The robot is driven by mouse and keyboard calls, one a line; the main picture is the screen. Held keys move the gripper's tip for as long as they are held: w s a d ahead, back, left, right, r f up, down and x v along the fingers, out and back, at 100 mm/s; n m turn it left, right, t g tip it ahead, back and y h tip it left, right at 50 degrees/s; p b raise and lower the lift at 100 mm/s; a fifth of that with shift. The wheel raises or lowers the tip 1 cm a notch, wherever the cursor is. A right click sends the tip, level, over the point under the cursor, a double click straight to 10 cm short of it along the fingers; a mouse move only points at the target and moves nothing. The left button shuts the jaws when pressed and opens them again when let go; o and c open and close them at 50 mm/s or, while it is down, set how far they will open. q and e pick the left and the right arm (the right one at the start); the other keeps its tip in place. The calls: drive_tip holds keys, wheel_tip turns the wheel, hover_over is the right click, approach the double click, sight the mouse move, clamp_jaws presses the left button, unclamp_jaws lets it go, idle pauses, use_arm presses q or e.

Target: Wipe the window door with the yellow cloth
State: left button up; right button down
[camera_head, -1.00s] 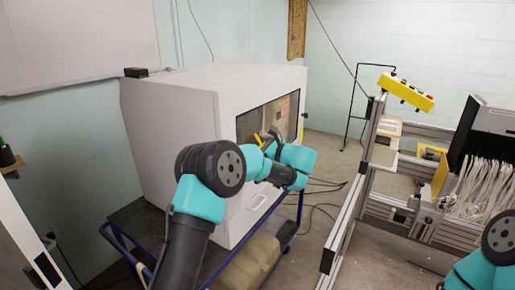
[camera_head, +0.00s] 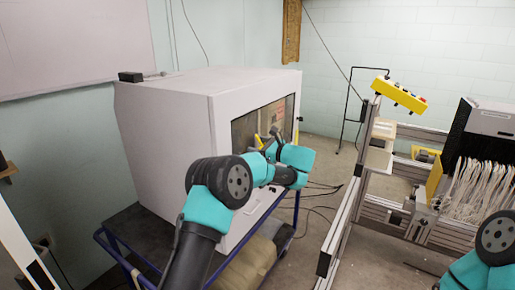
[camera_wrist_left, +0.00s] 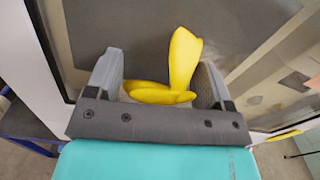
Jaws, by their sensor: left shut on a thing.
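The window door (camera_head: 243,130) is a dark glass pane in a white frame on the front of a large white box. The yellow cloth (camera_wrist_left: 183,62) is between the fingers of my left gripper (camera_wrist_left: 157,88) in the left wrist view, with one end standing up in front of the pane. In the head view my left gripper (camera_head: 268,142) is at the window door, and a bit of yellow shows there. I cannot tell whether the cloth touches the glass. My right arm shows at the lower right of the head view, but its gripper is out of view.
The white box (camera_head: 165,125) stands on a blue-framed cart (camera_head: 115,247). A metal frame machine (camera_head: 345,220) with a yellow control bar (camera_head: 398,94) and white threads (camera_head: 478,190) stands to the right. Cables lie on the floor between them.

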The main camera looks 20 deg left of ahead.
use_arm(q)
drive_tip(key=shift+w+d, duration=0.15)
drive_tip(key=shift+w, duration=0.7)
drive_tip(key=shift+w+d, duration=0.15)
drive_tip(key=shift+w, duration=0.7)
drive_tip(key=shift+w+d, duration=0.25)
drive_tip(key=shift+w, duration=0.6)
drive_tip(key=shift+w+d, duration=0.2)
drive_tip(key=shift+w, duration=0.6)
drive_tip(key=shift+d, duration=0.1)
drive_tip(key=shift+s, duration=0.1)
drive_tip(key=shift+s+a, duration=0.25)
drive_tip(key=shift+s, duration=0.55)
drive_tip(key=shift+s+a, duration=0.25)
drive_tip(key=shift+s, duration=0.55)
drive_tip(key=shift+s+a, duration=0.25)
drive_tip(key=shift+s, duration=0.6)
drive_tip(key=shift+s+a, duration=0.25)
drive_tip(key=shift+s, duration=0.6)
drive_tip(key=shift+s, duration=0.1)
